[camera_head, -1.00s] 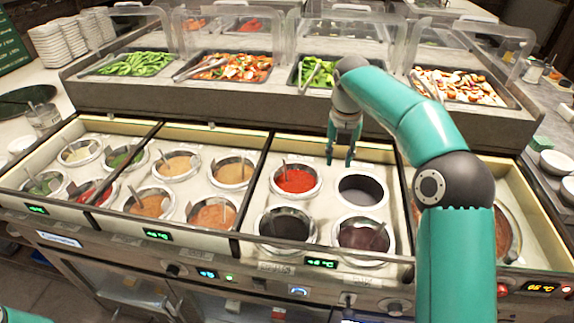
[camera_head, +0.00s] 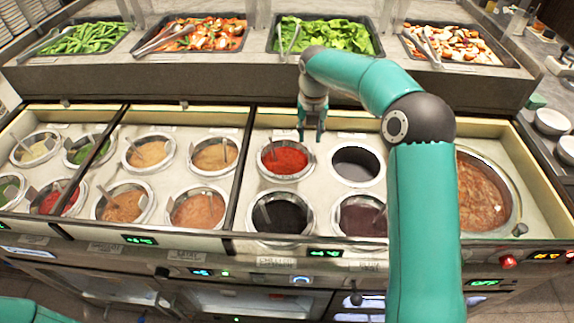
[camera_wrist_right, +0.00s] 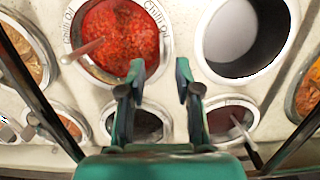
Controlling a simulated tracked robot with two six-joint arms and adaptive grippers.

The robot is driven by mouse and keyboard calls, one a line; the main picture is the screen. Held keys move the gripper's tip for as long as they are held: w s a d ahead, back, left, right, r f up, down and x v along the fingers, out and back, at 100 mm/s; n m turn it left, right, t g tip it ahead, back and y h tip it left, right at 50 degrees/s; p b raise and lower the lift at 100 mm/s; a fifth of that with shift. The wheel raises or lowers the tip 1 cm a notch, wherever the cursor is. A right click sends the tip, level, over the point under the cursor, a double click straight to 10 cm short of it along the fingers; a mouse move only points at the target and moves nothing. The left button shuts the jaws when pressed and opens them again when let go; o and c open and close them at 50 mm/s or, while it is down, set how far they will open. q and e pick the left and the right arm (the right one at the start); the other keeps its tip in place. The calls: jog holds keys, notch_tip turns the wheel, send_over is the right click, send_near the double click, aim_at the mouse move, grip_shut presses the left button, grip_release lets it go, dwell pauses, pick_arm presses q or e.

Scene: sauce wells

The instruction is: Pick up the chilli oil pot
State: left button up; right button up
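The chilli oil pot (camera_head: 287,161) is a round metal pot of bright red sauce, seated in its well in the counter's back row, with a handle sticking up at its left. In the right wrist view the chilli oil pot (camera_wrist_right: 118,42) has "Chilli Oil" written on its rim and a pinkish handle across its left side. My right gripper (camera_head: 311,136) points down just right of the pot in the head view. In the wrist view its two fingertips (camera_wrist_right: 160,70) are apart with nothing between them, near the pot's lower right rim. My left gripper is out of view.
An empty grey well (camera_head: 357,165) lies right of the chilli oil. A dark sauce pot (camera_head: 282,215) and a brownish red one (camera_head: 362,217) stand in front. A large pot (camera_head: 484,195) is farther right. Vegetable trays, including lettuce (camera_head: 325,36), stand on the raised shelf behind.

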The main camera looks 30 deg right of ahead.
jog(key=shift+d+f, duration=0.15)
jog(key=shift+f, duration=3.35)
grip_shut()
jog(key=shift+r, duration=0.15)
